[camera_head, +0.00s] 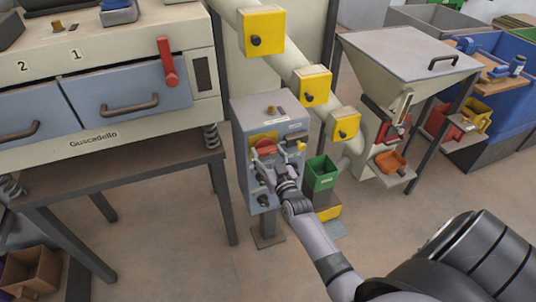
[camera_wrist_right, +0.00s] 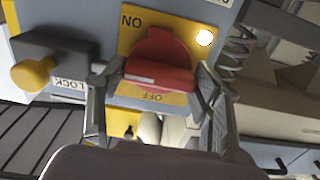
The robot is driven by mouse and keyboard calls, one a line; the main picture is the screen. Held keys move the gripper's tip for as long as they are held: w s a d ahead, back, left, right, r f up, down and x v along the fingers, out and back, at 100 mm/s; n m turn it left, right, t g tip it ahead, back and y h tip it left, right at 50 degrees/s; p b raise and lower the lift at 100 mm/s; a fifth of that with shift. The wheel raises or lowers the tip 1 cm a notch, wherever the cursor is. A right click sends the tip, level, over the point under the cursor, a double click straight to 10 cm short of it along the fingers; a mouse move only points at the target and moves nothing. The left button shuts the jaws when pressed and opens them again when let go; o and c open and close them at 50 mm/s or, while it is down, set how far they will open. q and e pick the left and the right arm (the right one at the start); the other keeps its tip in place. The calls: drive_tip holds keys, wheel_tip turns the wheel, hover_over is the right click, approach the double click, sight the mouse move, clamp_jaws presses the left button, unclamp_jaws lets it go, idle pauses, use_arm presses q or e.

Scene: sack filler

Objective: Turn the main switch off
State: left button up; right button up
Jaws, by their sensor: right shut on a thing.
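The main switch is a red rotary handle (camera_head: 265,146) on a yellow plate, on the front of a grey control box (camera_head: 262,112). In the right wrist view the red handle (camera_wrist_right: 158,70) lies about level across the picture, with a white mark on its left part. The ON label (camera_wrist_right: 131,20) and the OFF label (camera_wrist_right: 152,97) appear upside down on the plate, above and below the handle. My right gripper (camera_wrist_right: 161,76) is shut on the handle, one finger at each end. In the head view my right gripper (camera_head: 275,160) partly hides the box front. My left gripper is not in view.
A yellow knob (camera_wrist_right: 33,75) on a dark block marked LOCK sits beside the switch plate. A lit round lamp (camera_wrist_right: 204,38) is on the plate. A green bin (camera_head: 321,174) stands right of the box. A drawer machine (camera_head: 100,75) stands left, a hopper (camera_head: 408,62) right.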

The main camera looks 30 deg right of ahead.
drive_tip(key=c, duration=0.6)
drive_tip(key=shift+o, duration=0.2)
drive_tip(key=shift+n, duration=0.3)
drive_tip(key=n+p, duration=0.1)
drive_tip(key=n, duration=0.1)
drive_tip(key=shift+r+n, duration=0.1)
drive_tip(key=shift+n, duration=0.3)
drive_tip(key=n+p, duration=0.1)
drive_tip(key=n, duration=0.8)
drive_tip(key=shift+f+b, duration=0.2)
drive_tip(key=shift+b, duration=0.15)
drive_tip(key=n+b, duration=0.1)
drive_tip(key=n, duration=0.4)
drive_tip(key=shift+n+b, duration=0.3)
drive_tip(key=shift+b, duration=0.1)
drive_tip(key=o, duration=1.2)
drive_tip(key=shift+r, duration=0.1)
drive_tip(key=shift+c, duration=0.2)
